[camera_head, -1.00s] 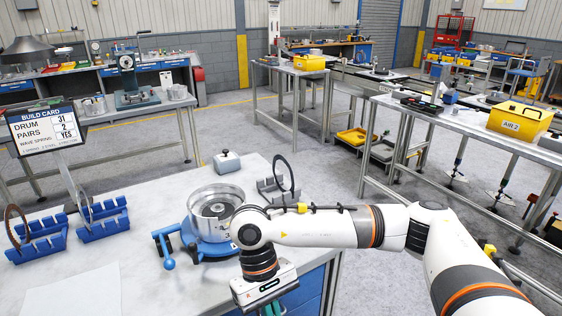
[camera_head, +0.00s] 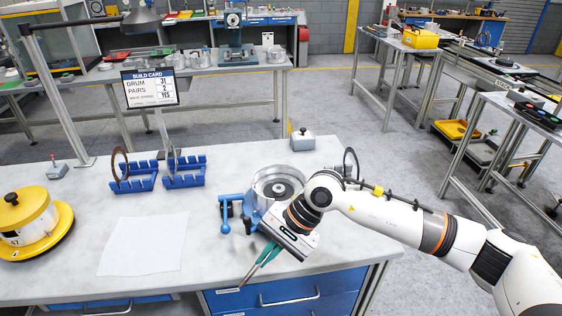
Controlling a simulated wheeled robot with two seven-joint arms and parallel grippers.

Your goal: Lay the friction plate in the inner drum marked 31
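A brown ring, apparently the friction plate (camera_head: 119,162), stands upright in a blue slotted rack (camera_head: 137,184) on the left of the bench. A thin grey plate (camera_head: 174,160) stands in the second blue rack (camera_head: 185,178) beside it. The silvery round drum (camera_head: 278,178) sits in a blue fixture (camera_head: 229,220) near the bench's middle; I cannot read its marking. My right gripper (camera_head: 254,268) hangs over the bench's front edge, in front of the drum, teal fingers pointing down and left. I cannot tell whether it is open; I see no plate in it. My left gripper is not in view.
A build card (camera_head: 150,88) reads drum 31, pairs 2. A yellow lidded container (camera_head: 28,218) stands at the far left. A white sheet (camera_head: 144,244) lies flat before the racks. A dark ring (camera_head: 351,160) stands behind my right arm. A grey block (camera_head: 302,140) stands behind the drum.

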